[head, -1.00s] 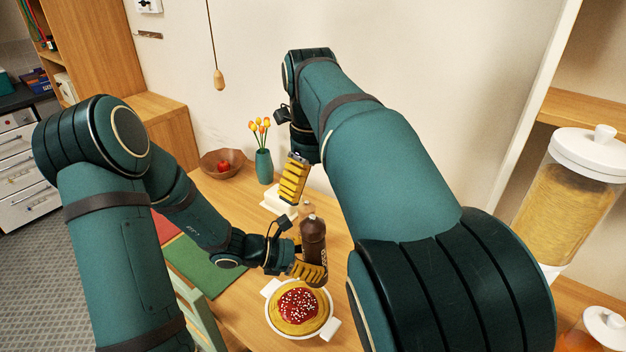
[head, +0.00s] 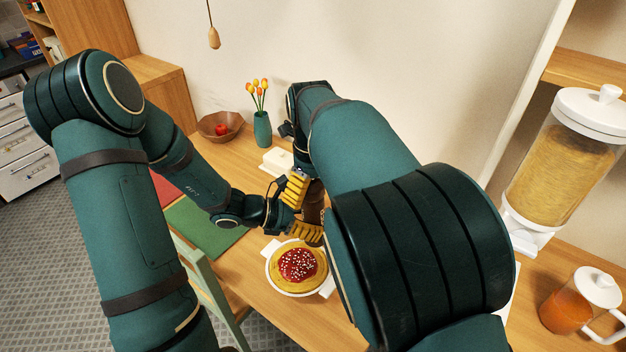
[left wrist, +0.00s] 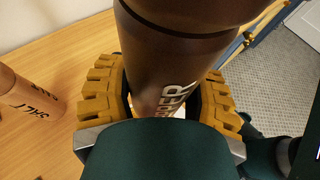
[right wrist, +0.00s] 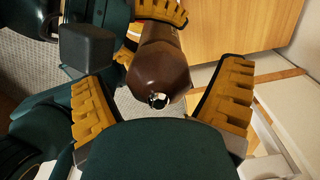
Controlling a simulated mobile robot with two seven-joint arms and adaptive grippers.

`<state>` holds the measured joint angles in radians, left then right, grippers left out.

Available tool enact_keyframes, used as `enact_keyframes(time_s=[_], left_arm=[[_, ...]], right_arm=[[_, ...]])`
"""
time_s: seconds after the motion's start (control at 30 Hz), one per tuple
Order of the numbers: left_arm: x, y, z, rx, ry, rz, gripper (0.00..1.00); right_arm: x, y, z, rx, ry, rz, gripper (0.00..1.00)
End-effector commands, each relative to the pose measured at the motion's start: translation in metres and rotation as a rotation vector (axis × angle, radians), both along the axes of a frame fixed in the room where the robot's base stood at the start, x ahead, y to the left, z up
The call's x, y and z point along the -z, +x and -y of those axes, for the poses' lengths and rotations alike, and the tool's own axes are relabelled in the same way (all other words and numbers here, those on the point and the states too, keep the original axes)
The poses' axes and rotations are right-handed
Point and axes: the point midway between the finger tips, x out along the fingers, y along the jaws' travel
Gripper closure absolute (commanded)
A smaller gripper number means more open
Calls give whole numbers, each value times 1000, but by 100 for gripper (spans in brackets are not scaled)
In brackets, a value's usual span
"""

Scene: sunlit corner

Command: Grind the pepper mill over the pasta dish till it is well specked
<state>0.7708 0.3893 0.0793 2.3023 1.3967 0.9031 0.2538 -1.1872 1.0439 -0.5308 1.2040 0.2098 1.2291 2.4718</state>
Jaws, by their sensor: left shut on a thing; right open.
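My right gripper (head: 297,190) is open at the mill's upper end. In the right wrist view the mill's top with a silver knob (right wrist: 158,100) lies between the spread fingers, with gaps on both sides. The pasta has red sauce with pale specks; dark specks cannot be made out.
A light wooden salt mill (left wrist: 30,105) stands near the pepper mill. A white box-like dish (head: 278,160), tulip vase (head: 262,130) and wooden bowl (head: 218,127) are behind. A green mat (head: 205,232) lies left; a chair (head: 213,290) borders the table. An orange jug (head: 568,310) stands right.

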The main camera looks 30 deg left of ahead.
Motion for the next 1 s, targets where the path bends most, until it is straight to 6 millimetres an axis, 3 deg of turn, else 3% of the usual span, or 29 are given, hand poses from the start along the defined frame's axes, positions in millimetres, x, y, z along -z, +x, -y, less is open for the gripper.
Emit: enact_keyframes(time_s=[0.2, 0.27, 0.4, 0.5, 0.53, 0.6, 1.0], left_arm=[[0, 0, 0, 0, 0, 1, 88], [0, 0, 0, 0, 0, 1, 88], [0, 0, 0, 0, 0, 1, 87], [0, 0, 0, 0, 0, 1, 88], [0, 0, 0, 0, 0, 1, 88], [0, 0, 0, 0, 0, 1, 88], [0, 0, 0, 0, 0, 1, 88]], right_arm=[[0, 0, 0, 0, 0, 0, 8], [0, 0, 0, 0, 0, 0, 27], [0, 0, 0, 0, 0, 0, 77], [0, 0, 0, 0, 0, 0, 81], [0, 0, 0, 0, 0, 0, 36], [0, 0, 0, 0, 0, 0, 12], [-5, 0, 0, 0, 1, 0, 10]])
